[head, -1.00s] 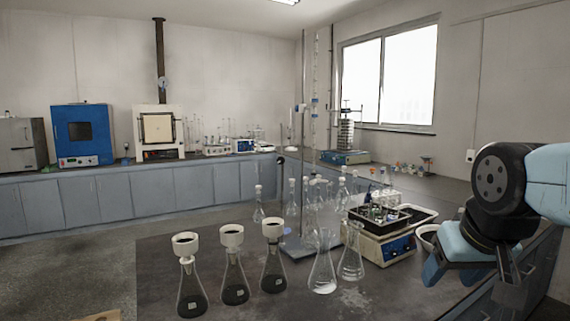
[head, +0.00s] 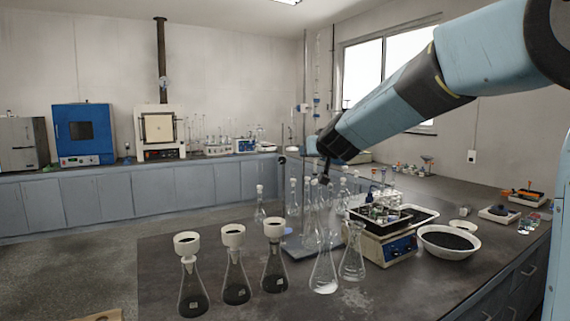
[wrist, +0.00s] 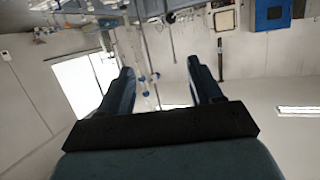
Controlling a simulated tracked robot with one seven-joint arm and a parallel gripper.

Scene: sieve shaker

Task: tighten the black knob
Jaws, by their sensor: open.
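My gripper (head: 326,172) hangs over the glassware in the middle of the near bench in the head view, and nothing shows between its jaws. In the wrist view my gripper (wrist: 162,70) has its two blue fingers spread well apart. The sieve shaker at the back by the window is mostly hidden behind my arm. The shaker's black knob cannot be made out. A small dark round piece (head: 281,160) shows left of the gripper; I cannot tell whether it is a knob.
Several glass flasks (head: 324,275) crowd the near bench, some with white funnels (head: 233,236). A blue-fronted instrument (head: 388,246) with a tray and a white bowl (head: 448,241) stand to the right. A blue oven (head: 84,134) is at the back left. The wrist view is upside down.

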